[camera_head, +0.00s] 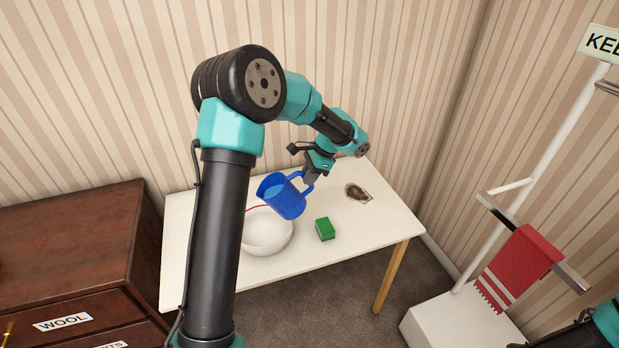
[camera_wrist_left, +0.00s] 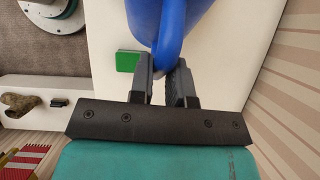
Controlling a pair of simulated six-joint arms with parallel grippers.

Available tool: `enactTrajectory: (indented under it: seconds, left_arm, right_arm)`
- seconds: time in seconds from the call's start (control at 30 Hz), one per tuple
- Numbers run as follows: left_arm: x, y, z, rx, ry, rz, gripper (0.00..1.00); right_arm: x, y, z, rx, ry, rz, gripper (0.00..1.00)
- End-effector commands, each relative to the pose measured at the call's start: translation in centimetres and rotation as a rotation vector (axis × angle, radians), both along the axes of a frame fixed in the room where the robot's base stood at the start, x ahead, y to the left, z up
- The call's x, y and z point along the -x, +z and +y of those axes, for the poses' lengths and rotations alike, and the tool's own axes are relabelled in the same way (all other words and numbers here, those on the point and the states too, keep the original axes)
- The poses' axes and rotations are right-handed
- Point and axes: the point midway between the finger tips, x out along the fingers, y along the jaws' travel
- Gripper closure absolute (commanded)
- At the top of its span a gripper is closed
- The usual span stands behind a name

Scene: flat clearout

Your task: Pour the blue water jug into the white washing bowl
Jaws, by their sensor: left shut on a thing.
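The blue water jug (camera_head: 281,196) is tilted to the left, held in the air beside and partly above the white washing bowl (camera_head: 266,238). My left gripper (camera_head: 308,184) is shut on the jug's handle at its right side. In the left wrist view the jug (camera_wrist_left: 158,18) shows at the top, and its handle runs between the fingers of my left gripper (camera_wrist_left: 166,75). The bowl stands on the white table (camera_head: 350,240); no water can be made out in it. A part of my right arm shows at the lower right, but its gripper cannot be seen.
A green block (camera_head: 325,229) lies on the table right of the bowl. A dark oval item (camera_head: 357,193) lies farther back right. A brown drawer chest (camera_head: 75,255) stands left. A white rack (camera_head: 500,190) with a red cloth (camera_head: 517,265) stands right.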

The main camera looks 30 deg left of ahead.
Motion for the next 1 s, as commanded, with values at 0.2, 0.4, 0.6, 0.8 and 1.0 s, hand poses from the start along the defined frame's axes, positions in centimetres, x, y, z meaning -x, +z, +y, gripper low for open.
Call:
enactTrajectory:
  seconds: [0.2,0.4,0.6,0.8,1.0]
  left_arm:
    - [0.0,0.1,0.0,-0.001,0.0,-0.001,1.0]
    - [0.0,0.1,0.1,0.004,0.0,-0.006,1.0]
    - [0.3,0.8,0.4,0.051,0.002,-0.059,1.0]
    - [0.4,1.1,0.4,0.082,0.0,-0.089,1.0]
    - [0.4,1.1,0.4,0.08,0.0,-0.089,1.0]
  right_arm:
    - [0.0,0.0,0.0,0.0,0.0,0.0,0.57]
    - [0.0,0.0,0.0,0.0,0.0,0.0,0.57]
    - [0.0,0.0,0.0,0.0,0.0,0.0,0.57]
    - [0.0,0.0,0.0,0.0,0.0,0.0,0.57]
    - [0.0,0.0,0.0,0.0,0.0,0.0,0.57]
